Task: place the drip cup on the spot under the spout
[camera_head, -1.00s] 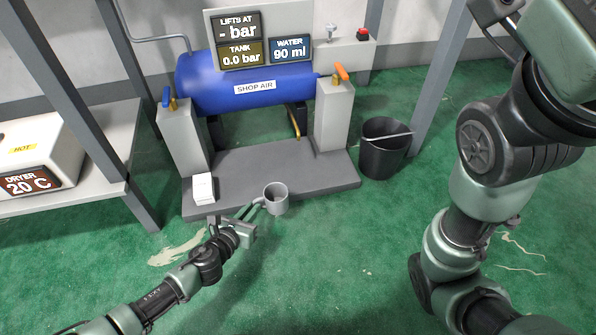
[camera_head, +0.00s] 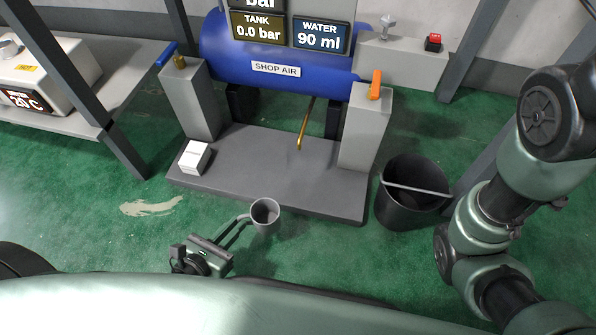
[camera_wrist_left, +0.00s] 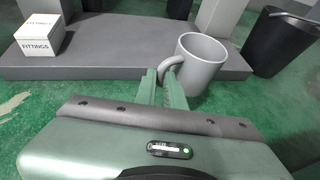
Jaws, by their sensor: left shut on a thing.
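The drip cup (camera_head: 265,214) is a grey mug with a handle. It is at the front edge of the grey platform in the head view, and it also shows in the left wrist view (camera_wrist_left: 204,66). My left gripper (camera_head: 240,222) is shut on its handle; in the left wrist view the fingers (camera_wrist_left: 169,82) meet at the handle. The cup is upright. The spout (camera_head: 303,130) is a brass pipe coming down from under the blue tank (camera_head: 276,68), over the platform (camera_head: 270,163). No marked spot is clear beneath it. My right gripper is out of view.
A white fittings box (camera_head: 195,157) sits on the platform's left; the wrist view shows its label (camera_wrist_left: 40,36). Grey posts with a blue and an orange lever (camera_head: 375,85) flank the tank. A black bin (camera_head: 410,197) stands right. The platform's middle is clear.

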